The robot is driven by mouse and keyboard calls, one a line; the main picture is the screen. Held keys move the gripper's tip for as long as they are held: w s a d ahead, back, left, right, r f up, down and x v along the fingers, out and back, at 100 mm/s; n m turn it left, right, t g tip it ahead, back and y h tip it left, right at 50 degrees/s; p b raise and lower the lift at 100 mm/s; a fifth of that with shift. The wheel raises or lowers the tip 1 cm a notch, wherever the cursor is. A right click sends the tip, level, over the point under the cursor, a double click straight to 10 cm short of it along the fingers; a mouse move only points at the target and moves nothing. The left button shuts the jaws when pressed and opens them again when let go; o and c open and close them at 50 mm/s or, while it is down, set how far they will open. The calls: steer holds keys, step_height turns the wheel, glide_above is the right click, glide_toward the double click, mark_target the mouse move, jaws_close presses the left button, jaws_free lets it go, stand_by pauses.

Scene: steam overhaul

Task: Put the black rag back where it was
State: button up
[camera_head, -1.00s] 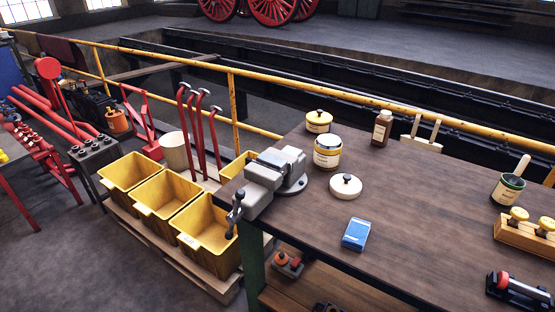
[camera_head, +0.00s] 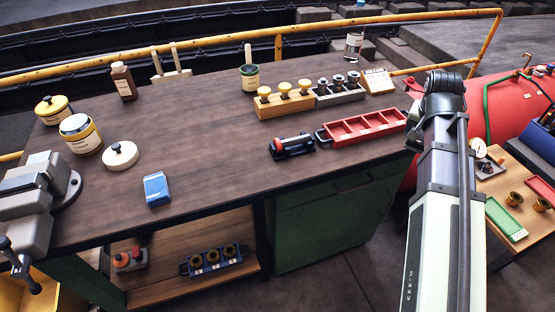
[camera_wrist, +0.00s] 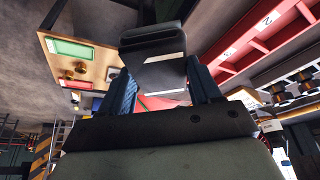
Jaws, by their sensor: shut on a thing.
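My gripper (camera_wrist: 160,78) shows in the wrist view with its two blue-grey fingers shut on a dark, flat, folded-looking thing with a pale stripe, which I take to be the black rag (camera_wrist: 155,48). The rag is held off any surface. In the head view my arm rises at the right, past the bench's right end, and hides the gripper and the rag. No other black rag shows, and I cannot tell a spot where it lay.
The bench (camera_head: 225,160) carries a red compartment tray (camera_head: 365,128), a blue packet (camera_head: 157,189), jars and a vise (camera_head: 35,195). A small table with a green tray (camera_head: 505,219) and brass parts stands right of my arm. The bench's front middle is clear.

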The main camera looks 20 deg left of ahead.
steer(key=s+a+n+y, duration=0.1)
steer(key=s+a, duration=0.3)
steer(key=a, duration=0.8)
steer(key=s+a+r+n, duration=0.1)
steer(key=s+a+n, duration=0.2)
steer(key=a, duration=0.9)
steer(key=s+a+n+y, duration=0.1)
steer(key=s+a+n, duration=0.1)
steer(key=s+a, duration=0.5)
steer(key=shift+s+a+r+n+g+y, duration=0.1)
steer(key=shift+a+r+n+g+y, duration=0.1)
steer(key=shift+a, duration=1.15)
steer(key=shift+s+a+r+n+g+y, duration=0.1)
steer(key=shift+a+r+n, duration=0.1)
steer(key=shift+a, duration=1.1)
steer(key=s+a+n+g+y, duration=0.2)
steer(key=s+a+n, duration=0.7)
steer(key=s+a, duration=2.35)
steer(key=shift+s+d+f, duration=0.25)
steer(key=shift+f, duration=1.3)
steer(key=shift+s+d+f, duration=0.25)
steer(key=shift+s+f, duration=0.05)
steer(key=shift+f, duration=1.3)
steer(key=shift+s+d+f, duration=0.25)
steer(key=shift+f, duration=1.3)
steer(key=shift+f, duration=0.1)
steer(key=o, duration=1.2)
